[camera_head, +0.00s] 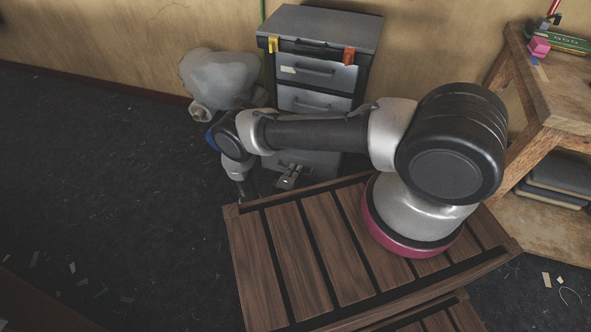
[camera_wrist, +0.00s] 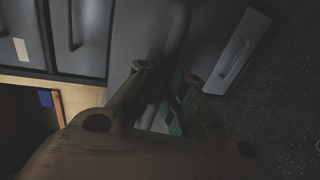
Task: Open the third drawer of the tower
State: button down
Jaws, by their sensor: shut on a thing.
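The grey drawer tower (camera_head: 330,28) stands against the back wall. Its top drawer (camera_head: 335,75) and second drawer (camera_head: 312,100) look flush, each with a bar handle. My arm crosses in front of the tower and hides much of the third drawer. My gripper (camera_head: 289,177) is low at the tower's front. In the wrist view my gripper (camera_wrist: 168,76) is shut around a dark bar handle (camera_wrist: 179,30), apparently the third drawer's. Grey drawer fronts (camera_wrist: 82,35) lie to the left there. I cannot tell whether the held drawer stands out at all.
A slatted wooden platform (camera_head: 285,255) lies in front of the tower. A grey covered lump (camera_head: 220,80) stands left of the tower. A wooden bench (camera_head: 560,90) is at the right. The dark floor (camera_head: 100,180) at the left is mostly clear, with small scraps.

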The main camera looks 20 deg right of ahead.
jog(key=v, duration=0.4)
jog(key=shift+f, duration=0.45)
jog(key=c, duration=1.8)
grip_release()
jog(key=shift+o, duration=0.2)
jog(key=shift+s+a, duration=0.1)
jog(key=v, duration=0.7)
jog(key=shift+s, duration=0.2)
jog(key=shift+a, duration=0.15)
